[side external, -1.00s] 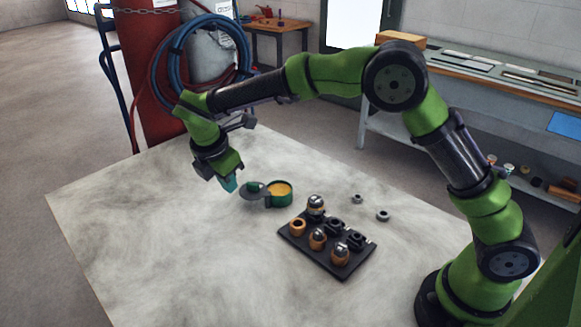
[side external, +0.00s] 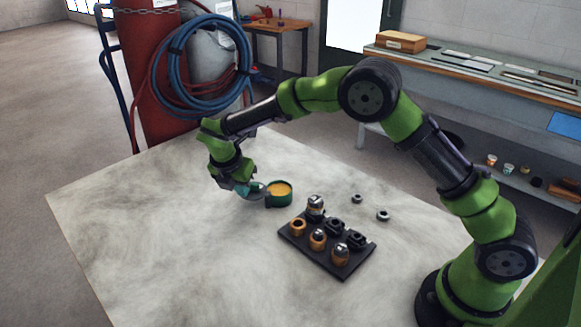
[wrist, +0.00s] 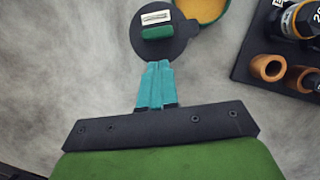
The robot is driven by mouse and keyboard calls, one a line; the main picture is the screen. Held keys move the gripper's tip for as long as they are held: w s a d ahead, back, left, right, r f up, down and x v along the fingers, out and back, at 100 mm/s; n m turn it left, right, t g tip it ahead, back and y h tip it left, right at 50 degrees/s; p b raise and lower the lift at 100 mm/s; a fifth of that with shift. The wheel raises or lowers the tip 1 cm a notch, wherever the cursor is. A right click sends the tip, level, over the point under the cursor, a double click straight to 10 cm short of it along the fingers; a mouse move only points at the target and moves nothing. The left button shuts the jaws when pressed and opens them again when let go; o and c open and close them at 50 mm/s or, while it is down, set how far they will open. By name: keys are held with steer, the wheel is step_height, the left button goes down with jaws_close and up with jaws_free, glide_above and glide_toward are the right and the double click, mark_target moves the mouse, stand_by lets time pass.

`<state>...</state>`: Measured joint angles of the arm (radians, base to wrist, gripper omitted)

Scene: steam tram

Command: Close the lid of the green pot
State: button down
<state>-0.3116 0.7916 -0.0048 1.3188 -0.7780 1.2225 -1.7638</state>
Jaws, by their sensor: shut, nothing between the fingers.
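The green pot (side external: 280,197) stands on the table with its top open, and yellow-orange contents show inside. In the wrist view the pot (wrist: 226,22) is cut off by the top edge. Its dark round lid (wrist: 160,36) is folded open to the pot's left and has a green and white piece on it. In the side view the lid (side external: 252,195) is partly hidden by my gripper. My gripper (side external: 241,188) has its teal fingers together with nothing between them. In the wrist view the fingertips (wrist: 156,66) are at or over the lid's near edge; I cannot tell whether they touch.
A black tray (side external: 318,262) with several orange and dark metal parts stands to the right of the pot. Two small nuts (side external: 357,198) (side external: 383,216) lie behind it. The table's left and front are clear.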

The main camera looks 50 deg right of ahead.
steer(key=shift+w+d, duration=0.2)
steer(key=shift+d, duration=0.3)
steer(key=shift+w+d, duration=0.15)
steer(key=shift+d, duration=0.3)
steer(key=shift+w+d+m+g, duration=0.25)
steer(key=shift+w+m+g, duration=0.15)
steer(key=shift+m, duration=0.5)
